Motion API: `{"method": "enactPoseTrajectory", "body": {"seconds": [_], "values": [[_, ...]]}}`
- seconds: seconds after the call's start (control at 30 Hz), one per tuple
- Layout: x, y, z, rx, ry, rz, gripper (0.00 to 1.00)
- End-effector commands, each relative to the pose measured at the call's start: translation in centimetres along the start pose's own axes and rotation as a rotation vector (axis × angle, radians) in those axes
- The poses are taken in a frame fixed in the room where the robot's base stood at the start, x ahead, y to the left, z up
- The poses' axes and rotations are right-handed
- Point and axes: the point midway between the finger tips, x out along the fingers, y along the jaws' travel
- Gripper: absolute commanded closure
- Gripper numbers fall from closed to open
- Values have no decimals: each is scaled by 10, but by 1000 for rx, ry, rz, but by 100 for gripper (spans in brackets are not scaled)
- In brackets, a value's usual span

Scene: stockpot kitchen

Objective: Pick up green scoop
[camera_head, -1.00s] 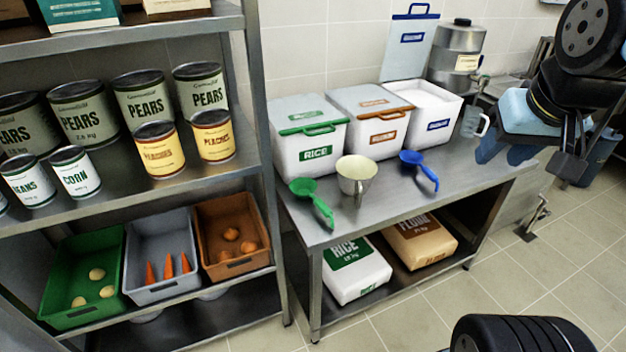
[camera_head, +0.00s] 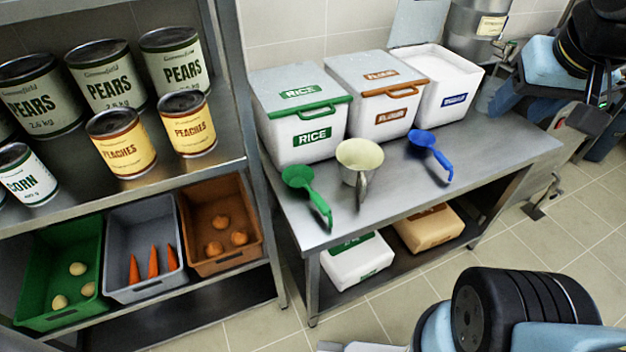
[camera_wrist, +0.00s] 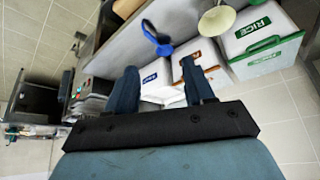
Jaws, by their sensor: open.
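The green scoop (camera_head: 308,190) lies on the steel table near its left front corner. Its bowl points to the back and its handle reaches toward the front edge. It stands left of a cream metal scoop (camera_head: 359,160). In the wrist view I cannot make out the green scoop. My gripper (camera_wrist: 158,66) is open and empty. In the head view my arm is at the upper right, well to the right of the green scoop and apart from it.
A blue scoop (camera_head: 430,150) lies right of the cream one. Behind stand the rice bin (camera_head: 300,135) and two more white bins. A shelf with cans and crates rises on the left. The table's front strip (camera_head: 400,205) is bare.

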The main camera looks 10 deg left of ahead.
Motion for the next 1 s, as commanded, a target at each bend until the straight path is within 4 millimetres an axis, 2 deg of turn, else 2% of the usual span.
{"method": "enactPoseTrajectory", "body": {"seconds": [0.2,0.37,0.5,0.7,0.87,1.0], "values": [[19,-12,-18,-53,-48,-31,44],[46,-40,-38,-126,-110,-68,44],[73,-70,-52,-193,-164,-96,44],[114,-119,-61,-291,-239,-127,44],[148,-162,-60,-371,-298,-145,44],[178,-201,-51,-443,-349,-155,44]]}}
